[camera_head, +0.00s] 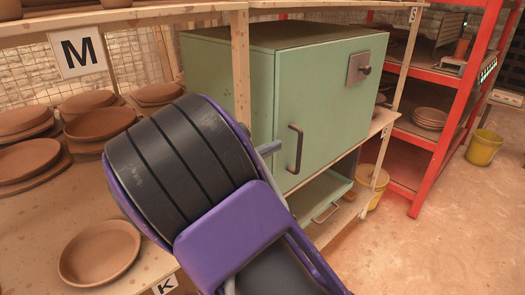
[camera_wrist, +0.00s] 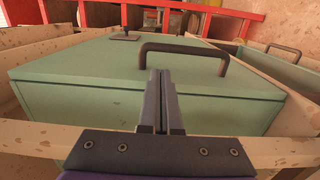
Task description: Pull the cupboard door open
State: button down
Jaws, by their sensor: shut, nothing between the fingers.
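The cupboard is a pale green box (camera_head: 225,68) on a wooden shelf. Its door (camera_head: 325,100) looks shut and also fills much of the wrist view (camera_wrist: 80,70). A dark bar handle (camera_head: 296,150) stands upright on the door's left part; it also shows in the wrist view (camera_wrist: 185,48). A square plate with a dark knob (camera_head: 360,68) sits at the door's upper right. My gripper (camera_head: 275,147) is left of the handle in the head view. In the wrist view its fingers (camera_wrist: 161,73) are together and empty, close to one end of the handle. I cannot tell whether they touch it.
Below the cupboard is a green drawer (camera_head: 320,200) with its own handle. A wooden post (camera_head: 240,65) stands close to my gripper. Clay plates (camera_head: 100,250) lie on the left shelf. A red rack (camera_head: 455,110) and yellow buckets (camera_head: 483,148) stand right; the floor at lower right is clear.

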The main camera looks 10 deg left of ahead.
aim_at(286, 141)
jog(key=shift+x, duration=2.5)
jog(key=shift+d, duration=0.1)
